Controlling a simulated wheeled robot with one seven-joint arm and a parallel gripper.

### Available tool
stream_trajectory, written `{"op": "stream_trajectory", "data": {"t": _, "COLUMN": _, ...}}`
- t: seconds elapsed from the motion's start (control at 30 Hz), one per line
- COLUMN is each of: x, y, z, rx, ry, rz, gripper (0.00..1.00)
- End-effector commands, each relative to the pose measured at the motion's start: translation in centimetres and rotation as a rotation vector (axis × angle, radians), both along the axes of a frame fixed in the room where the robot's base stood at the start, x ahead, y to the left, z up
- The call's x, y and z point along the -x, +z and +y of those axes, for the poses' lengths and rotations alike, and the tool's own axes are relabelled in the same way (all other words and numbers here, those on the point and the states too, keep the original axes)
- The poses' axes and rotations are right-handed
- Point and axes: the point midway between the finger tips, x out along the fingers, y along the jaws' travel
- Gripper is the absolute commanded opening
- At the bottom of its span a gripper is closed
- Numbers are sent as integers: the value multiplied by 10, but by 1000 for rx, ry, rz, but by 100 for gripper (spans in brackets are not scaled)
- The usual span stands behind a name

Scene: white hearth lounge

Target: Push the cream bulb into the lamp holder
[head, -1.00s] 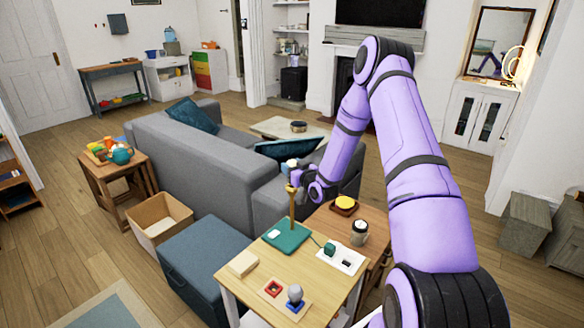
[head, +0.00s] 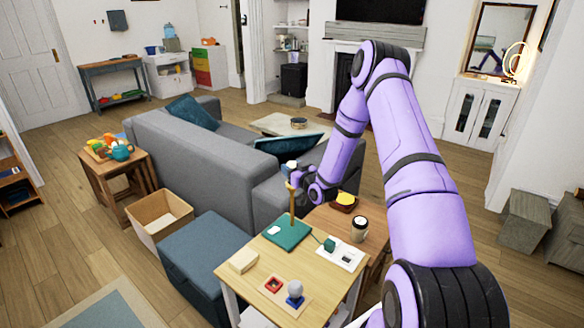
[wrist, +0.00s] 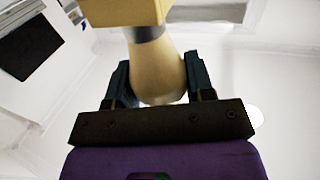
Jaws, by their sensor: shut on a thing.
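In the wrist view the cream bulb (wrist: 162,78) sits between the two dark teal fingers of my gripper (wrist: 160,88), which is shut on it. Its grey collar (wrist: 148,33) meets the tan lamp holder (wrist: 122,12) at the top of the view. The collar's far end is hidden, so I cannot tell how deep it sits. In the head view the lamp has a green base (head: 287,236) and a thin brass post (head: 292,207) on the wooden table. My gripper (head: 293,174) is at the top of this post, where details are too small to tell.
The table (head: 250,285) also bears a cream block (head: 243,260), a red square piece (head: 273,284), a grey ball on a blue stand (head: 295,290) and a white plate with a green block (head: 330,243). A mug (head: 359,229) stands close by. The grey sofa (head: 215,150) is behind.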

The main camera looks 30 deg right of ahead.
Motion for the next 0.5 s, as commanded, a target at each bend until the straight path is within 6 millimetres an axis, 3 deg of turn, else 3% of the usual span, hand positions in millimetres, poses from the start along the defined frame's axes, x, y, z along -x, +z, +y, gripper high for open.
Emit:
{"op": "stream_trajectory", "data": {"t": 0.17, "x": 0, "y": -4, "z": 0, "rx": 0, "ry": 0, "rz": 0, "gripper": 22}}
{"op": "stream_trajectory", "data": {"t": 0.2, "x": 0, "y": -4, "z": 0, "rx": 0, "ry": 0, "rz": 0, "gripper": 58}}
{"op": "stream_trajectory", "data": {"t": 0.3, "x": 0, "y": -4, "z": 0, "rx": 0, "ry": 0, "rz": 0, "gripper": 79}}
{"op": "stream_trajectory", "data": {"t": 0.5, "x": 0, "y": -4, "z": 0, "rx": 0, "ry": 0, "rz": 0, "gripper": 79}}
